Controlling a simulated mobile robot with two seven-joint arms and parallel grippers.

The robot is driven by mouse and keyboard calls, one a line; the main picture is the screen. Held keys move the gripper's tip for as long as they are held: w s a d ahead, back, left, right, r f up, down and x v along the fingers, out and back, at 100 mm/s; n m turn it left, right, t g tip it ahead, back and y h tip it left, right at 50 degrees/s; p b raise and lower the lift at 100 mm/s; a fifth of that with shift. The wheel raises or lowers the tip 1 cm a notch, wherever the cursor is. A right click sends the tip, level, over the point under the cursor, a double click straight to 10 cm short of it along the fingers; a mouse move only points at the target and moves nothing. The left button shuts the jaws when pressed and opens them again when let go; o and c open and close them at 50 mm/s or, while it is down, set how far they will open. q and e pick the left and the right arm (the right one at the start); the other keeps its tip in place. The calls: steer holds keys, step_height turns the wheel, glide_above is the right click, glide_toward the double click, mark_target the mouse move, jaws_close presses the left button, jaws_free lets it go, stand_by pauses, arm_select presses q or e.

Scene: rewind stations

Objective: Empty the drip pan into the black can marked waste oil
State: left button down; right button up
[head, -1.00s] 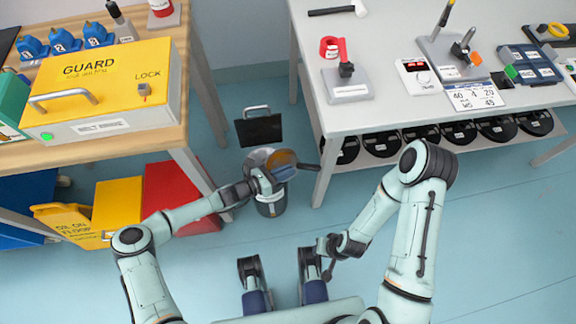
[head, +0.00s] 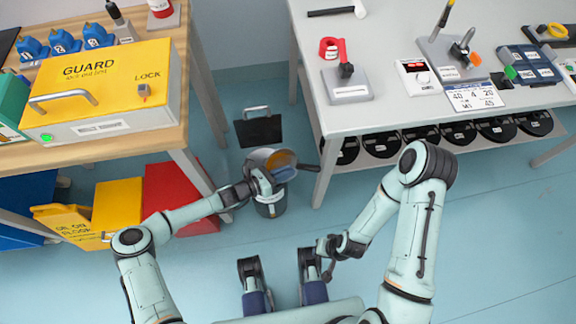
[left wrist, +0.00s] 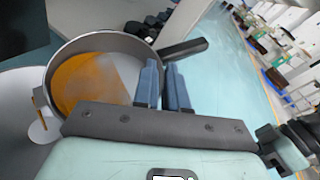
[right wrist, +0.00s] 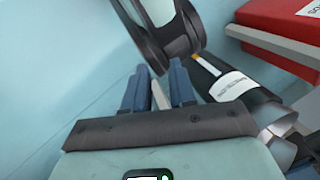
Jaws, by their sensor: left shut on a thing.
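The drip pan (head: 283,162) is a round grey pan with a dark handle, tilted over the can in the head view. My left gripper (head: 266,184) is shut on its rim. In the left wrist view, orange oil lies on the left side of the pan (left wrist: 121,66), by its lip, and an orange patch shows below the lip. The dark can (head: 271,207) with a pale label stands upright on the floor beneath; its mouth is mostly hidden. A dark labelled cylinder, seemingly the can, shows in the right wrist view (right wrist: 229,83). My right gripper (head: 324,268) looks open, apart from the can.
A black panel with a handle (head: 259,130) is behind the can. A red bin (head: 181,195) and a yellow bin (head: 119,205) are at left under the wooden bench (head: 150,135). The grey table (head: 390,105) is at right. The floor in front is clear.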

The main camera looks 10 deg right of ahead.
arm_select(q)
steer(key=shift+w+a+r+n+h+b, duration=0.15)
steer(key=shift+a+r+n+h+b, duration=0.15)
steer(key=shift+r+h+b, duration=0.15)
arm_select(e)
steer(key=shift+w+d+f+t, duration=0.3)
steer(key=shift+w+f, duration=0.25)
steer(key=shift+w, duration=0.1)
stand_by(2.1)
arm_select(q)
steer(key=shift+w+a+r+n+h+b, duration=0.1)
steer(key=shift+a+r+n+h+b, duration=0.05)
steer(key=shift+n+h+b, duration=0.15)
arm_select(e)
steer(key=shift+w+d+f, duration=0.25)
steer(key=shift+w+f, duration=0.1)
steer(key=shift+w, duration=0.1)
arm_select(q)
steer(key=shift+r, duration=0.1)
arm_select(e)
steer(key=shift+w, duration=0.15)
stand_by(0.5)
arm_select(q)
steer(key=shift+w+a+r+n+h+b, duration=0.1)
steer(key=shift+w+a+n+h+b, duration=0.1)
steer(key=shift+n+h+b, duration=0.1)
arm_select(e)
steer(key=shift+w+d+f+h, duration=0.2)
steer(key=shift+w+f+h, duration=0.1)
steer(key=shift+f, duration=0.05)
